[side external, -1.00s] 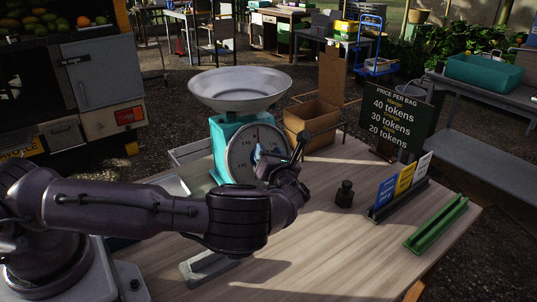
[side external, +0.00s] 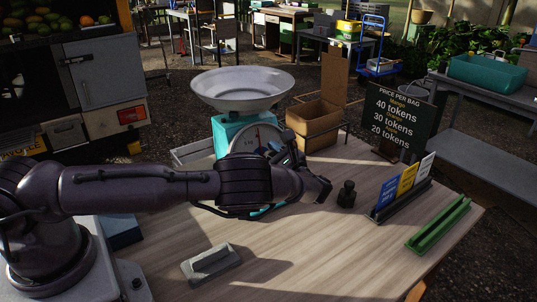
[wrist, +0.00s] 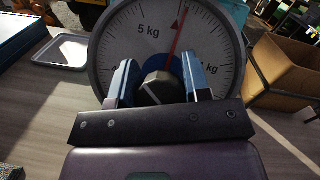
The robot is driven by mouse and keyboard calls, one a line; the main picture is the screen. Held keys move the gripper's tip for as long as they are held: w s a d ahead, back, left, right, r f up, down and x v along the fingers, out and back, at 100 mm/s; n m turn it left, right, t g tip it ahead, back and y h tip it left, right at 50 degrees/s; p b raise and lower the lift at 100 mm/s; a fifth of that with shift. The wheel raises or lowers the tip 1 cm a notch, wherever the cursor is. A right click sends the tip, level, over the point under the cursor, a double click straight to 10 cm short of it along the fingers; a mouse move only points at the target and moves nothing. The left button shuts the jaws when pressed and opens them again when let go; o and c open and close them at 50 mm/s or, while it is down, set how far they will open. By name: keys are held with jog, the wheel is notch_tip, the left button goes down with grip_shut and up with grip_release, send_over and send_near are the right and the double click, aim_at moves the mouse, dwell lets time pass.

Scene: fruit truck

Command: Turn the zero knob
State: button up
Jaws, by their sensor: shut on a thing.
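A teal scale (side external: 232,128) with a wide white pan (side external: 242,88) stands at the back of the wooden table. Its round white dial (side external: 245,142) faces me, its lower part hidden by my arm in the side external view. In the wrist view the dial (wrist: 112,50) fills the upper middle, with a red pointer near the top, just right of the 5 kg mark. The dark zero knob (wrist: 158,88) sits low at the dial's centre. My gripper (wrist: 160,80) has its two blue fingers on either side of the knob, shut on it.
An open cardboard box (side external: 313,125) stands right of the scale. A small black weight (side external: 346,194), a card rack (side external: 402,200), a green trough (side external: 438,224) and a black price sign (side external: 398,118) are farther right. A grey block (side external: 211,264) lies at the front. The front-right tabletop is clear.

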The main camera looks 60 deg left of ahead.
jog(key=n+g+h, duration=0.1)
jog(key=n, duration=0.2)
jog(key=n+g+h, duration=0.1)
jog(key=n+g, duration=0.1)
jog(key=n, duration=0.2)
jog(key=shift+s+d+f, duration=0.1)
jog(key=shift+d+f, duration=0.05)
jog(key=shift+s+f+n+g+h, duration=0.1)
jog(key=shift+n+g+h, duration=0.35)
jog(key=shift+n, duration=0.8)
jog(key=shift+n+g+h, duration=0.25)
jog(key=shift+n+h, duration=0.4)
jog(key=shift+n, duration=0.6)
jog(key=shift+d, duration=0.1)
jog(key=o, duration=0.9)
jog(key=shift+s, duration=0.1)
jog(key=shift+v, duration=3.7)
